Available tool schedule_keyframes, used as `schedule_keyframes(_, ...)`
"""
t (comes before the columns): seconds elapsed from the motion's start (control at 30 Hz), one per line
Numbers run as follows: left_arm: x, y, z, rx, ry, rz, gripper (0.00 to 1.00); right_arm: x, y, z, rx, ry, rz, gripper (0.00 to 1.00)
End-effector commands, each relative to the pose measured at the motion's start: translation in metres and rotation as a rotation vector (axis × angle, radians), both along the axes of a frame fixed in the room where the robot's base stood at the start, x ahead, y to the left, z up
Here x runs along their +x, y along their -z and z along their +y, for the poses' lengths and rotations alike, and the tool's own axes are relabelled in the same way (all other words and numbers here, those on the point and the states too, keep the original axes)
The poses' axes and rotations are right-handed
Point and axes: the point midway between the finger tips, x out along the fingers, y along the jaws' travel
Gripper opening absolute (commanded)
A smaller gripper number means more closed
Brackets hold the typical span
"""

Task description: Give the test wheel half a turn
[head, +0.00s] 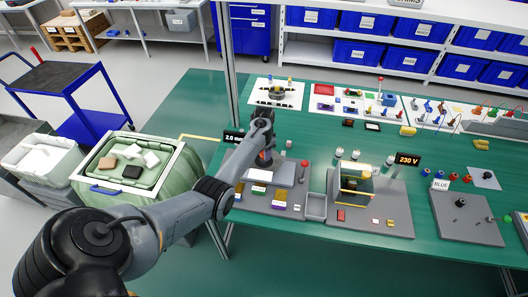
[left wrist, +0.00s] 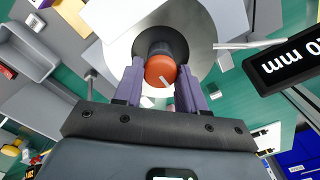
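In the left wrist view, the test wheel shows as a pale grey disc (left wrist: 203,30) with a black hub and an orange, white-marked knob (left wrist: 160,70) at its middle. My left gripper (left wrist: 160,78) has its two purple fingers on either side of the knob, very close to it. I cannot tell whether they touch it. In the head view, my left gripper (head: 264,160) is over the grey station at the table's left part, and my arm hides most of the wheel. My right gripper is not in view.
A black display (left wrist: 290,65) stands right of the wheel in the wrist view. On the green table, a grey open box (head: 316,206) and a station with a yellow-framed device (head: 355,185) stand to the right. A red-topped post (head: 304,165) is close by.

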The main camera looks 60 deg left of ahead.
Motion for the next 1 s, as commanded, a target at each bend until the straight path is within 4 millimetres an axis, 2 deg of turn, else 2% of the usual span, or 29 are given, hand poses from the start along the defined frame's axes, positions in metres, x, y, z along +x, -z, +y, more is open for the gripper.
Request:
schedule_keyframes(0.03, 0.0, 0.0, 0.0, 0.0, 0.0, 0.0, 0.32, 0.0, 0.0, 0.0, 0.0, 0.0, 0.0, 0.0)
schedule_keyframes(0.17, 0.0, 0.0, 0.0, 0.0, 0.0, 0.0, 0.12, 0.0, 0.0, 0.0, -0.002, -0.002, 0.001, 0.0)
schedule_keyframes(0.2, 0.0, 0.0, 0.0, -0.001, 0.0, 0.0, 0.09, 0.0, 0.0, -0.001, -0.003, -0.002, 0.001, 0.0)
schedule_keyframes(0.57, 0.0, -0.003, 0.0, -0.001, -0.068, 0.0, 0.09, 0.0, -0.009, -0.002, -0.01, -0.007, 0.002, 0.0)
schedule_keyframes(1.0, 0.001, -0.004, -0.001, -0.003, -0.415, 0.001, 0.09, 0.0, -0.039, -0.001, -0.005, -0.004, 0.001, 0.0)
